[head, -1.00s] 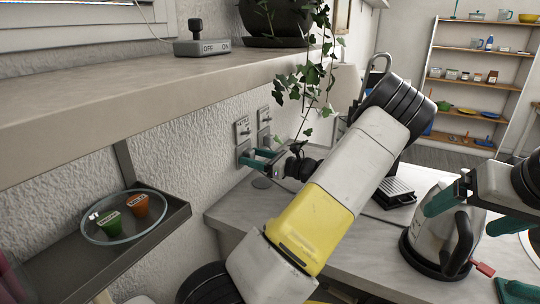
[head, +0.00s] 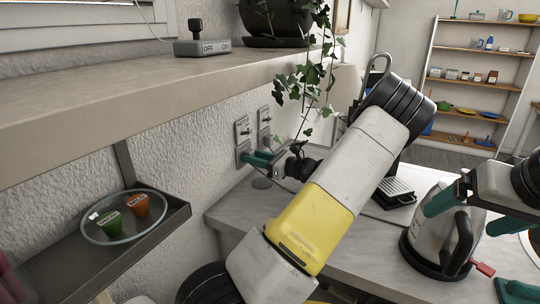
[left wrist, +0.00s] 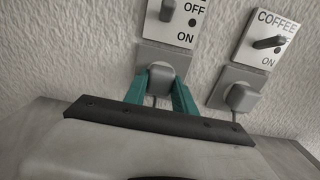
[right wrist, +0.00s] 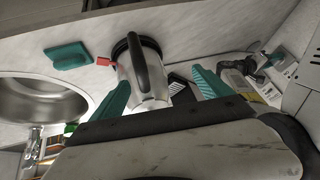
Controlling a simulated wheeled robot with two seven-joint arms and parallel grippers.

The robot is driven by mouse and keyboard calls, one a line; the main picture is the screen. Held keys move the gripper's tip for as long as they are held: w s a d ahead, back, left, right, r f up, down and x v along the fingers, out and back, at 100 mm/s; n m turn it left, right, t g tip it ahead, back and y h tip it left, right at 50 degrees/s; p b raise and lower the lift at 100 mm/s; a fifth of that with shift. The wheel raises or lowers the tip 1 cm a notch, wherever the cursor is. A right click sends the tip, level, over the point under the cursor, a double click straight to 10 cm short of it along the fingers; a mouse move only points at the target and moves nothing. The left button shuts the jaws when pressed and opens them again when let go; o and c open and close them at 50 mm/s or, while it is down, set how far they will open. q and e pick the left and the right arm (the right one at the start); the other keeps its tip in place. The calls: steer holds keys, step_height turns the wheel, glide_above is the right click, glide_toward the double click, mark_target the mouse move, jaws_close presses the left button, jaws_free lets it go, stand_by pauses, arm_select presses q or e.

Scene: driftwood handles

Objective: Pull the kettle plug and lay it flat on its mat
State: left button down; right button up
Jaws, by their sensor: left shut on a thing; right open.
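The plug (left wrist: 161,84) is a grey block in the wall socket below a switch plate marked OFF and ON. My left gripper (head: 252,158) is at the wall, its teal fingers (left wrist: 164,86) shut on that plug, which still sits against the socket plate. The kettle (head: 425,232), silver with a black handle, stands on the counter; it also shows in the right wrist view (right wrist: 147,82). My right gripper (right wrist: 160,82) is open and empty near the kettle. A small grey round disc (head: 262,183) lies on the counter below the sockets; I cannot tell if it is the mat.
A second plug (left wrist: 239,97), under a switch marked COFFEE (left wrist: 266,40), is close on the right. A trailing plant (head: 312,75) hangs from the ledge (head: 150,95) above. A shelf with a glass dish (head: 125,232) is at left. A sink (right wrist: 40,100) shows in the right wrist view.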

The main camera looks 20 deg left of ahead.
arm_select(q)
steer(key=shift+d, duration=0.15)
steer(key=shift+s+d, duration=0.15)
steer(key=shift+d, duration=1.25)
steer(key=shift+s+d, duration=0.1)
steer(key=shift+d, duration=1.3)
steer(key=shift+s, duration=0.1)
